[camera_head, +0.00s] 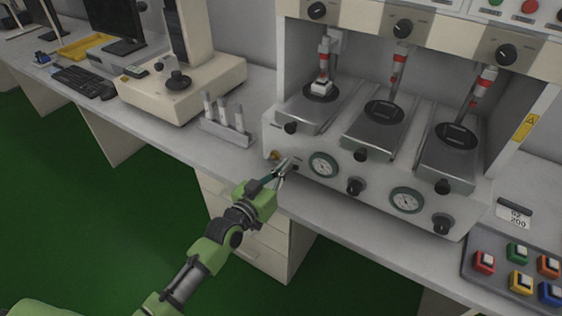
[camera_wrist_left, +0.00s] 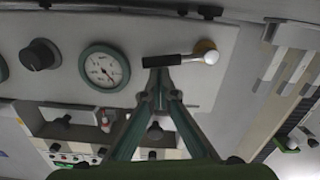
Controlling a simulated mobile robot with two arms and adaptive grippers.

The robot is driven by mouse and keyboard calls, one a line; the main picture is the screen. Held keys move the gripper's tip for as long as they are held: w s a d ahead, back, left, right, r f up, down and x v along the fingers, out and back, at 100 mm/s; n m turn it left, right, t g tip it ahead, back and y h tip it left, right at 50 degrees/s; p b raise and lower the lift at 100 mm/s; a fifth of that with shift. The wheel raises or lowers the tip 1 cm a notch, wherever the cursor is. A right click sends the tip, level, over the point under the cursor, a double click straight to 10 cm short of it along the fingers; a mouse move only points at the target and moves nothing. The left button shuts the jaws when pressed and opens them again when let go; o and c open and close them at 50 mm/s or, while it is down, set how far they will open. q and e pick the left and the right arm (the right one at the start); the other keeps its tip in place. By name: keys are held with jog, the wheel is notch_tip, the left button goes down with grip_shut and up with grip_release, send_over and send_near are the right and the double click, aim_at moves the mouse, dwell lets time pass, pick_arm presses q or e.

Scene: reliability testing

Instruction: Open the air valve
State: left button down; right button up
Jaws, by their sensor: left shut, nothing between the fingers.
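The air valve shows in the left wrist view as a lever with a black grip (camera_wrist_left: 163,61) and a brass fitting (camera_wrist_left: 205,47) on the pale front panel. The lever lies nearly level across the picture. In the head view the brass fitting (camera_head: 274,155) is at the panel's left end, and the lever is mostly hidden by my gripper. My left gripper (camera_head: 284,167) is shut and empty, its fingertips right at the black grip. In the left wrist view its fingers (camera_wrist_left: 160,80) meet at the grip's edge; I cannot tell whether they touch it. My right gripper is not in view.
Two round gauges (camera_head: 323,164) and several black knobs (camera_head: 355,186) sit on the panel to the right. A small rack with white tubes (camera_head: 226,133) stands left of the machine. A box of coloured buttons (camera_head: 484,262) is at the right. Green floor lies open in front.

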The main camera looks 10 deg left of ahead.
pick_arm(q)
jog(key=shift+d+f+m, duration=0.15)
jog(key=shift+f+m, duration=0.25)
jog(key=shift+d+f, duration=0.1)
jog(key=shift+f, duration=0.1)
jog(key=shift+s+f, duration=0.1)
jog(key=shift+f, duration=0.05)
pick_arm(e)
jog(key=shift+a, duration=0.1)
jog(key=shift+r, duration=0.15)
